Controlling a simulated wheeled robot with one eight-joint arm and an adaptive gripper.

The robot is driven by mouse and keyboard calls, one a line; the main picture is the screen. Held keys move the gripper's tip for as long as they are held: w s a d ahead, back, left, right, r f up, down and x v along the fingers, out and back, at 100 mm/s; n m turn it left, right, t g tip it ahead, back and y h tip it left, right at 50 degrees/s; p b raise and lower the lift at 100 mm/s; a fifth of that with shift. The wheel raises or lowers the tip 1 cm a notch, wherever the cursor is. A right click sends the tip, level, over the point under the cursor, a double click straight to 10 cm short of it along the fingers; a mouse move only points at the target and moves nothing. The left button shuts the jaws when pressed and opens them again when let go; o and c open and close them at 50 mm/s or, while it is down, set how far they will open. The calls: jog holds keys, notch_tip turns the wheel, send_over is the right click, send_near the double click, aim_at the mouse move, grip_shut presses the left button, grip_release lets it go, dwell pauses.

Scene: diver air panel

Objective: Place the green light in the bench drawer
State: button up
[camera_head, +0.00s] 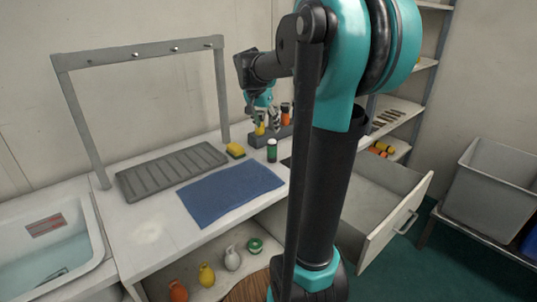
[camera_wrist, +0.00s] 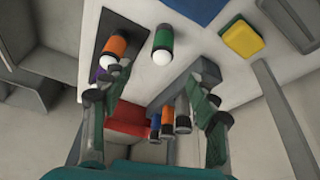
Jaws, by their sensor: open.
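The green light (camera_head: 272,150) is a short dark cylinder with a green band and a white end. It stands upright on the bench top, right of the yellow sponge. It also shows in the wrist view (camera_wrist: 163,40), ahead of the gap between my fingers and apart from them. My gripper (camera_head: 262,118) is open and empty above the back of the bench, behind the green light; its two fingers show spread in the wrist view (camera_wrist: 162,75). The bench drawer (camera_head: 398,232) is pulled out at the right. Its visible inside looks empty, but my arm hides part of it.
A rack (camera_wrist: 196,76) holds several coloured lights. An orange light (camera_wrist: 114,47) sits on a dark panel beside the green one. A blue cloth (camera_head: 230,193), yellow sponge (camera_head: 236,150) and grey draining mat (camera_head: 170,170) lie on the bench. A grey bin (camera_head: 492,185) stands right.

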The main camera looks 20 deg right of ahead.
aim_at(272, 141)
jog(key=x, duration=1)
jog(key=shift+w+x, duration=0.15)
jog(key=shift+x, duration=1.1)
jog(key=shift+w+x, duration=0.2)
jog(key=shift+x, duration=1)
jog(key=shift+r, duration=0.1)
grip_shut()
